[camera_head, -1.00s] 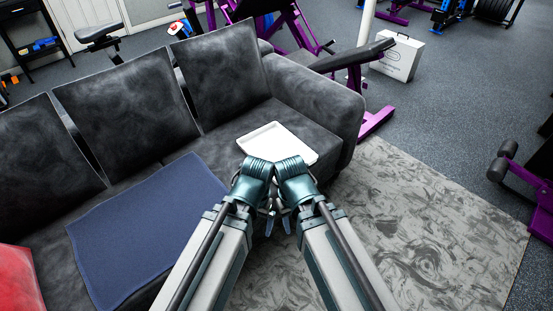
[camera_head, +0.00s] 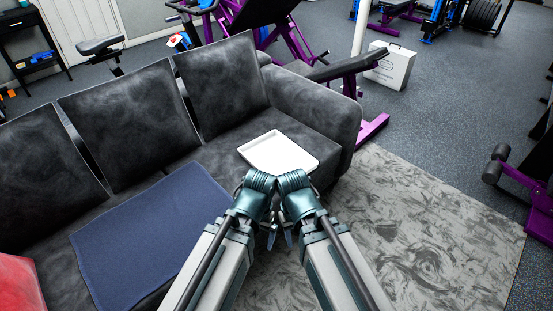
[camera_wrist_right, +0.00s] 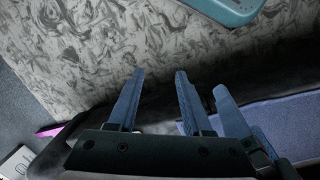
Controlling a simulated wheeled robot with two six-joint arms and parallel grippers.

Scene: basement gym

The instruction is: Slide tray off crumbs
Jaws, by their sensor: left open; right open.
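A white shallow tray (camera_head: 279,152) lies on the right end of the dark grey sofa seat (camera_head: 222,158). No crumbs can be made out on or around it. My left gripper (camera_head: 270,237) and my right gripper (camera_head: 288,238) hang close together, pointing down, in front of the sofa and on the near side of the tray. Both are empty and apart from the tray. In the right wrist view, my right gripper's blue fingers (camera_wrist_right: 160,80) are spread with nothing between them. A further blue finger shows beside them; I cannot tell whose it is.
A blue cloth (camera_head: 150,228) lies on the seat left of the tray, with a red item (camera_head: 20,284) at the far left. The sofa's right armrest (camera_head: 318,112) rises beside the tray. A patterned grey rug (camera_head: 420,225) is clear floor at right. Purple gym equipment stands behind.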

